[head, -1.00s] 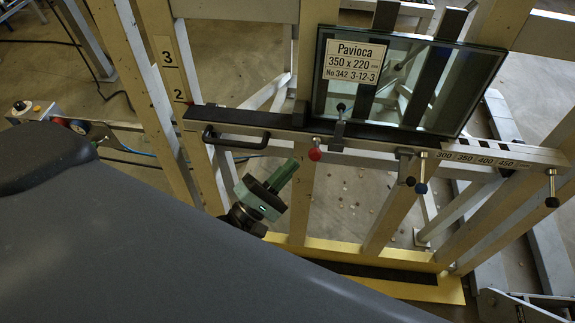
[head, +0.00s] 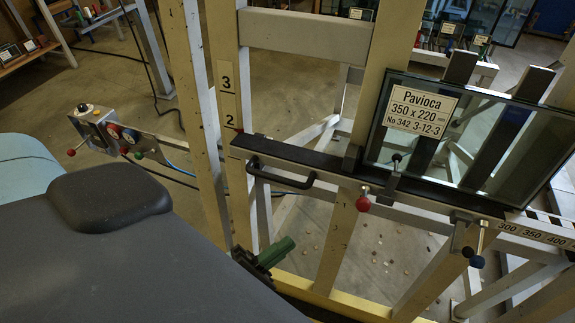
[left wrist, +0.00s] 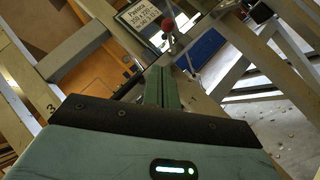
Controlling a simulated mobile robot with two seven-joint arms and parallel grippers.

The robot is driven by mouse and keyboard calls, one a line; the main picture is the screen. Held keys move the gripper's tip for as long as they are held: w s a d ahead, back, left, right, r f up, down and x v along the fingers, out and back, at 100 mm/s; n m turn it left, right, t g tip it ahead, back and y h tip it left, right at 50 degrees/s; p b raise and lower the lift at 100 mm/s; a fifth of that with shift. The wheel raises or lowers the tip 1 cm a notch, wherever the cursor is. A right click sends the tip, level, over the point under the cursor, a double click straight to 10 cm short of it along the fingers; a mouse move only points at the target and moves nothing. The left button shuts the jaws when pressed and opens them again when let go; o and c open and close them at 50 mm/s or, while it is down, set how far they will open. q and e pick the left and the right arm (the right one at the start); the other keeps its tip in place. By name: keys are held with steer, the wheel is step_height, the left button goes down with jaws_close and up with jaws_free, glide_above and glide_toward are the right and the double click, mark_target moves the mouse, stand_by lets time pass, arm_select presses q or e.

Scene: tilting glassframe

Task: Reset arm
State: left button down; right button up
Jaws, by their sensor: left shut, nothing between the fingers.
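My left gripper (head: 277,252) shows at the bottom of the head view, its green fingers closed together with nothing between them. Its wrist is partly hidden behind my grey body. It is below the black handle (head: 280,176) and apart from the frame's ledge (head: 330,178). In the left wrist view its fingers (left wrist: 162,88) are shut and point towards the red knob (left wrist: 168,25). A glass pane (head: 520,150) labelled Pavioca (head: 420,111) stands on the ledge, leaning on the frame. My right gripper is not in view.
The frame's upright posts (head: 228,100) stand close to my left gripper. A control box (head: 105,128) is at the left. Open floor (head: 290,85) shows behind the frame.

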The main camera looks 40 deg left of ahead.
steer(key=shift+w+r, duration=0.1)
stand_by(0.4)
arm_select(q)
steer(key=s+f+m+g+y+p, duration=0.3)
steer(key=s+f+m+g, duration=0.3)
steer(key=s+m, duration=0.2)
steer(key=s+a+f+m+g+y+p, duration=0.1)
steer(key=s+f+m+g+y+p, duration=0.3)
steer(key=m, duration=0.8)
steer(key=s+f+g+p, duration=0.1)
steer(key=s+f+g, duration=0.1)
steer(key=s, duration=0.1)
steer(key=shift+s+f+m, duration=0.2)
steer(key=shift+s+m, duration=0.2)
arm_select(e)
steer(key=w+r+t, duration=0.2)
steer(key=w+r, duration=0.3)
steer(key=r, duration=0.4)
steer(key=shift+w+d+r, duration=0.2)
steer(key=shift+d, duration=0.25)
arm_select(q)
steer(key=shift+w, duration=0.1)
